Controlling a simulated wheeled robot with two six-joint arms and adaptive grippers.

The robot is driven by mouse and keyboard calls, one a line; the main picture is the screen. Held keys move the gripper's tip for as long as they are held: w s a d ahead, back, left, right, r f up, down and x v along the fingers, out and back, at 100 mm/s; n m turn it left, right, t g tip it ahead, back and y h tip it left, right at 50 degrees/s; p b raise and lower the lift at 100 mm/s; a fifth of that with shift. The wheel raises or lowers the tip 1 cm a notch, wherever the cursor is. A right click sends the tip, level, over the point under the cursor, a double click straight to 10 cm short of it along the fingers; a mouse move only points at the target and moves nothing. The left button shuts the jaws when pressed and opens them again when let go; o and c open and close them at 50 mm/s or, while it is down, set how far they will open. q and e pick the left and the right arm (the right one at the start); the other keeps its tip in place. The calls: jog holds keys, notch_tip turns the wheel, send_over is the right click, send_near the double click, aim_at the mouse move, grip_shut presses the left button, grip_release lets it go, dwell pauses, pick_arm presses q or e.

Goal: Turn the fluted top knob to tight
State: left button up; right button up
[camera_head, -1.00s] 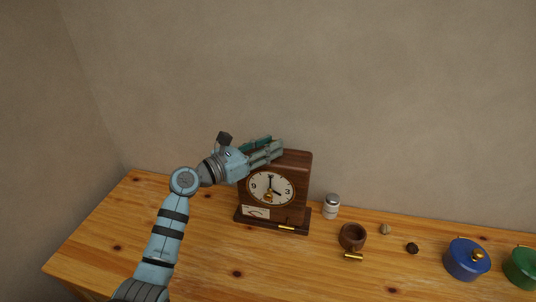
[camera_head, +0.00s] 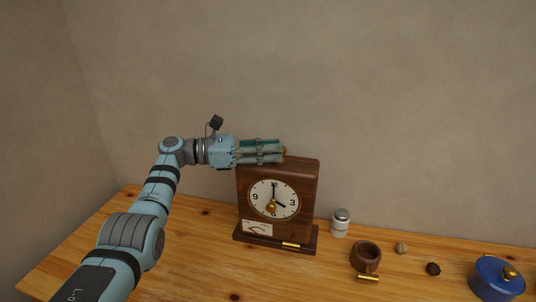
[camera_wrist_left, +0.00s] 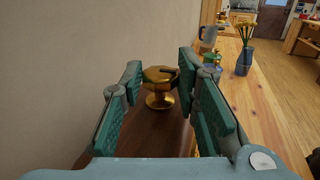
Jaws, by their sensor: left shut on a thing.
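A dark wooden clock (camera_head: 306,184) with a white dial stands upright on the table. The fluted top knob, brass-gold, sits on the clock's top; it shows in the left wrist view (camera_wrist_left: 159,98) on a short stem, between the fingertips. In the head view my fingers mostly hide it. My left gripper (camera_head: 284,152) reaches in level from the left over the clock's top. In the left wrist view the gripper (camera_wrist_left: 160,76) is shut on the knob, with green finger pads on both sides. My right gripper is in neither view.
The wooden table (camera_head: 205,265) also holds a white jar with a grey lid (camera_head: 340,223), a brown wooden cup (camera_head: 366,256), two small round things and a blue pot (camera_head: 494,281) to the right. A wall stands close behind.

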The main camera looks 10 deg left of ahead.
pick_arm(q)
jog(key=shift+f, duration=0.15)
jog(key=o, duration=1.2)
jog(key=shift+c, duration=0.2)
jog(key=v, duration=1.2)
jog(key=shift+d, duration=0.1)
